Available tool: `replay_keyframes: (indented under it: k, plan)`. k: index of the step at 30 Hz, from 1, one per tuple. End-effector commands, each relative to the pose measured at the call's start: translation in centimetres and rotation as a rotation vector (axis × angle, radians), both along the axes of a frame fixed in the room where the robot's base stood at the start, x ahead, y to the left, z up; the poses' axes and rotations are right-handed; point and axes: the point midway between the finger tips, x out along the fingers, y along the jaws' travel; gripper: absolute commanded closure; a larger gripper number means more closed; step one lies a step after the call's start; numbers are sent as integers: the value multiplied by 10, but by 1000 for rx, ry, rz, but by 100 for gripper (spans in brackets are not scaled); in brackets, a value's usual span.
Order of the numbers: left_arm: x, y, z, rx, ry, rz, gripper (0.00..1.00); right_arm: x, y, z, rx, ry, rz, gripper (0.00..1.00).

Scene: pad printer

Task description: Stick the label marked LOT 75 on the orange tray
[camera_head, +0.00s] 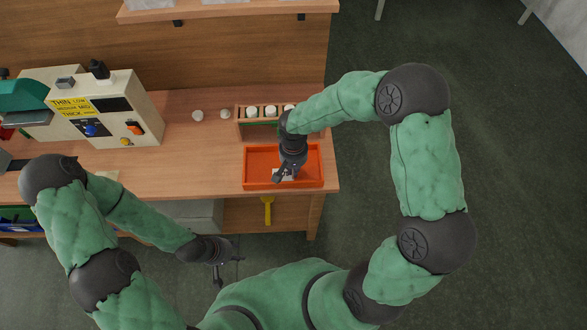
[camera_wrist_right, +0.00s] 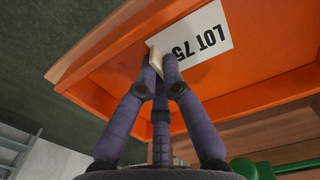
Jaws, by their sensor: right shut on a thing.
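The orange tray (camera_head: 250,180) sits on the right end of the wooden bench; its floor and walls fill much of the right wrist view (camera_wrist_right: 270,90). My right gripper (camera_head: 285,174) is low over the tray. In the wrist view its fingertips (camera_wrist_right: 161,65) are shut on a pale tab at the edge of the white label (camera_wrist_right: 200,38), which reads LOT 75. The label is parallel or nearly so to the tray floor; I cannot tell whether it touches. In the head view the gripper partly hides the label. My left gripper (camera_head: 226,268) is open and empty, in front of the bench.
A wooden rack (camera_head: 258,124) with several white-topped items stands just behind the tray. Two small round pale objects (camera_head: 211,115) lie left of it. The cream pad printer (camera_head: 110,115) stands on the left. A yellow-handled tool (camera_head: 268,208) hangs below the front edge.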

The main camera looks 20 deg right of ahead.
Motion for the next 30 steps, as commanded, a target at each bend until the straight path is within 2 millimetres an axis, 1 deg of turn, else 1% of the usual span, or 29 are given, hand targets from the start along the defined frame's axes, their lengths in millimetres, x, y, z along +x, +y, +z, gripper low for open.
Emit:
replay_keyframes:
  k: [14, 15, 18, 30]
  plan:
    - [0, 0, -2, 0, 0, 0, 60, -2, 0, -2, 0, 4, 1, 100]
    - [0, 0, -2, 0, 0, 0, 60, -2, 0, -2, 0, 4, 1, 89]
    - [0, 0, -2, 0, 0, 0, 60, -2, 0, -2, 0, 4, 1, 64]
    - [0, 0, -1, 0, 0, 0, 60, -1, 0, 0, 0, 1, 0, 64]
